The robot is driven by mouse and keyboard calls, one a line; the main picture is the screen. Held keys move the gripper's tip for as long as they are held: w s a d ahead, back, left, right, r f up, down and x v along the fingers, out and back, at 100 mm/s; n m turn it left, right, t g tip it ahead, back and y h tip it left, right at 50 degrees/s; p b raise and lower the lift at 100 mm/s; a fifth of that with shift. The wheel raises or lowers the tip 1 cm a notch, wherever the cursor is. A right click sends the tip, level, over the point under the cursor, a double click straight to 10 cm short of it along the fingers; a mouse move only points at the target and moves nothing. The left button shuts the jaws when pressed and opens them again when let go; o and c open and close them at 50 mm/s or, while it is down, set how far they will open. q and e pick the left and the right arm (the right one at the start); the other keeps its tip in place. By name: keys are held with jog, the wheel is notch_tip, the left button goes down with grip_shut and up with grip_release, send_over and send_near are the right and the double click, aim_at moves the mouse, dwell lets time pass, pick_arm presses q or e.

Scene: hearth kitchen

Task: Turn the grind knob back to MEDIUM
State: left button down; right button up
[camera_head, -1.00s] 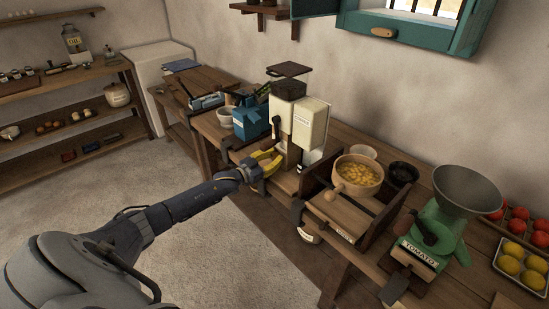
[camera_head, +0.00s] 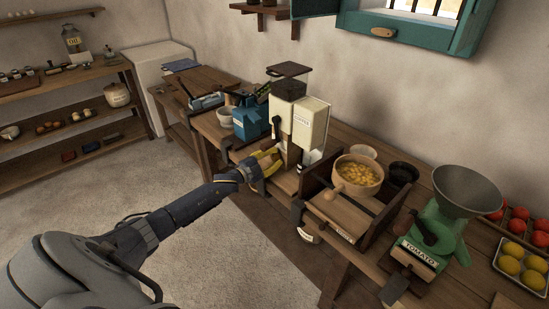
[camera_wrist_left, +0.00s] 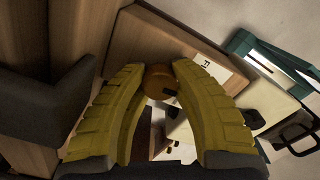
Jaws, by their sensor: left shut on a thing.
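The grinder (camera_head: 307,124) with its cream hopper stands on the bench in the head view. My left gripper (camera_head: 268,157), with yellow fingers, reaches the front of the grinder's wooden body. In the left wrist view the fingers of my left gripper (camera_wrist_left: 159,78) are closed on a round brown wooden knob (camera_wrist_left: 159,80). A dark mark shows on the knob's face. A white label (camera_wrist_left: 213,66) with dark letters lies beside the knob on the wood; only part of it can be read. The knob is hidden by my gripper in the head view. My right gripper is not in view.
A blue machine (camera_head: 251,122) stands left of the grinder. To the right are a wooden box with a bowl of yellow pieces (camera_head: 358,174), a green tomato mill (camera_head: 433,238) and trays of red and yellow fruit. A dark clamp (camera_wrist_left: 38,110) is close to the left finger.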

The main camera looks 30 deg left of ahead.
pick_arm(q)
jog(key=shift+m, duration=0.3)
dwell(0.4)
jog(key=c, duration=0.9)
grip_release()
jog(key=shift+c, duration=0.2)
